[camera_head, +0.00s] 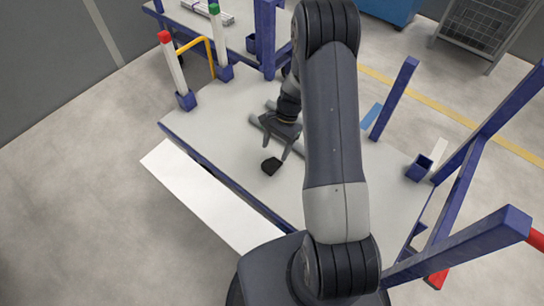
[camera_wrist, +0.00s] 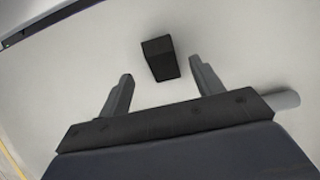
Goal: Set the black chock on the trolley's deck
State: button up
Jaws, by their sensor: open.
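The black chock (camera_head: 271,165) is a small dark block sitting on the grey deck of the trolley (camera_head: 215,125), near its front left edge. In the wrist view the chock (camera_wrist: 160,58) lies just beyond the fingertips, between their lines and nearer the right finger. My gripper (camera_head: 277,150) is open, its two fingers apart and nothing held between them. In the wrist view my gripper (camera_wrist: 164,74) shows both fingers clear of the chock.
Blue posts (camera_head: 395,98) and red- and green-topped white posts (camera_head: 172,62) rise from the trolley. A white panel (camera_head: 210,195) lies along its front left side.

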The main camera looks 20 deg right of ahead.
jog(key=v, duration=0.5)
jog(key=shift+c, duration=0.3)
dwell(1.3)
